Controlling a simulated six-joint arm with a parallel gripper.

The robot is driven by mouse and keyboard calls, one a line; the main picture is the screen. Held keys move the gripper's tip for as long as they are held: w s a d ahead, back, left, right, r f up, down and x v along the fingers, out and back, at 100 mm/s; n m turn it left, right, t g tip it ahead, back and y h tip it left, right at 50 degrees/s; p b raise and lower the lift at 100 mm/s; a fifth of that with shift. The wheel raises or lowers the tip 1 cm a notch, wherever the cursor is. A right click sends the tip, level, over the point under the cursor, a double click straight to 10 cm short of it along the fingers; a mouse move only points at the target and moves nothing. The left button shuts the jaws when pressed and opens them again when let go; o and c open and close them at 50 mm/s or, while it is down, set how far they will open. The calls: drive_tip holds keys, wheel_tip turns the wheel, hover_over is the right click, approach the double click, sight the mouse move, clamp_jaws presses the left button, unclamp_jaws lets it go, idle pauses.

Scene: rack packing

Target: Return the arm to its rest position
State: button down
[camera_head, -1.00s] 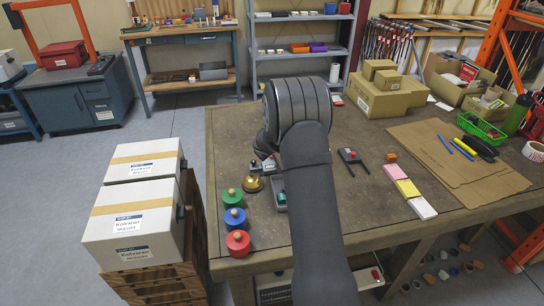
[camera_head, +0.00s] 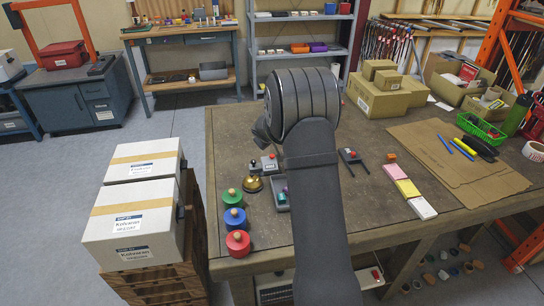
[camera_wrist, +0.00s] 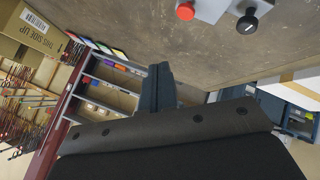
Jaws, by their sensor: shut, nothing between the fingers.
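My arm reaches over the workbench (camera_head: 340,235) in the head view, and its dark rounded joint hides the bench behind it. Only a small part of my wrist shows left of that joint, so the fingertips are hidden there. In the wrist view my gripper (camera_wrist: 158,85) shows as dark fingers close together, shut and empty. It is raised clear of the bench, with the bench surface at the top of that view.
Knobbed discs (camera_head: 235,218) line the bench's left edge near a brass bell (camera_head: 252,184) and a button box (camera_head: 269,163). Cartons (camera_head: 384,98) stand at the back. White boxes (camera_head: 130,233) are stacked left of the bench. Flat cardboard (camera_head: 455,165) lies at right.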

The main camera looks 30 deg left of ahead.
drive_tip(key=shift+f, duration=0.1)
idle(0.3)
drive_tip(key=shift+f, duration=0.7)
wheel_tip(320, 180, up, 5)
drive_tip(key=shift+r, duration=0.2)
